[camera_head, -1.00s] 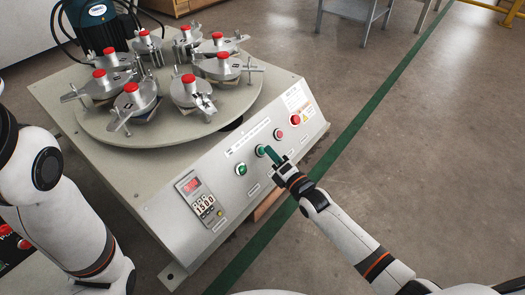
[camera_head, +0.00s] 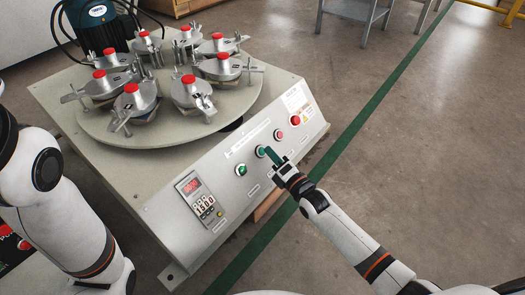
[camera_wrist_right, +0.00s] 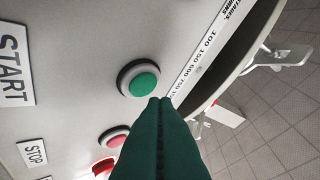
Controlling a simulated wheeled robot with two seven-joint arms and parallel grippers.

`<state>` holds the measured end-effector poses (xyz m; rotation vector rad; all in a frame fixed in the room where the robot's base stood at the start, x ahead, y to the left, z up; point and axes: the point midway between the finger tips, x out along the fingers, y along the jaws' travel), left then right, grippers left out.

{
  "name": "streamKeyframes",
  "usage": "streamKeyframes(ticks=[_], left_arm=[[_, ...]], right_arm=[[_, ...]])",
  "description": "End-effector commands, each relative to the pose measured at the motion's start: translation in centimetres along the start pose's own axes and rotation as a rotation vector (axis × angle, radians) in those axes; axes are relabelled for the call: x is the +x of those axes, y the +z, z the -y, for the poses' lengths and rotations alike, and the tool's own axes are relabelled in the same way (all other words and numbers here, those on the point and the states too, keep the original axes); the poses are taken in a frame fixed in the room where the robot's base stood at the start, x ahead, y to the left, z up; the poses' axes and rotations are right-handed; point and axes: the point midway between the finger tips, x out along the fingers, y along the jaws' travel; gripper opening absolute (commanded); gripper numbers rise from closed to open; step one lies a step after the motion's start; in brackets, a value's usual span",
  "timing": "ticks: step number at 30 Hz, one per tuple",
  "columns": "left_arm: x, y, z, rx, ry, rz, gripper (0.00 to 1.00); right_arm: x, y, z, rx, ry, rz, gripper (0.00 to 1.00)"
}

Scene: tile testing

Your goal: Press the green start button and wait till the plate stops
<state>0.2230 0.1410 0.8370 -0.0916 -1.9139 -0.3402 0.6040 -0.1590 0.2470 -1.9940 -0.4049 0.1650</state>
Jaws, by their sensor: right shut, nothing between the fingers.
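The green start button (camera_wrist_right: 143,83) sits in a grey ring on the sloped panel, beside a START label (camera_wrist_right: 15,65). It is not pressed visibly flat. My right gripper (camera_head: 267,151) is shut and empty, its green fingers pointing at the panel. In the wrist view the fingertips (camera_wrist_right: 160,101) overlap the lower right edge of the button ring; I cannot tell whether they touch. The round plate (camera_head: 165,133) carries several metal clamps with red knobs (camera_head: 188,79). My left gripper is out of view.
Another green button (camera_head: 241,170) sits lower left on the panel, a pink stop button (camera_head: 280,135) and red emergency button (camera_head: 295,120) upper right. A digital display (camera_head: 194,189) is at the panel's lower left. Open floor lies right of the machine.

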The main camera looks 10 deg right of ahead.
Motion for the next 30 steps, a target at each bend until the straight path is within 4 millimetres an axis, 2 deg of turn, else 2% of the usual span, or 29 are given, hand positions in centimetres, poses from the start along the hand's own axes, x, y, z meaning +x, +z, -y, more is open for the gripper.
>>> streamKeyframes(ticks=[30], left_arm=[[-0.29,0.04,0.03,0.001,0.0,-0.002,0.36]], right_arm=[[0.62,0.43,-0.42,0.0,0.0,0.0,0.0]])
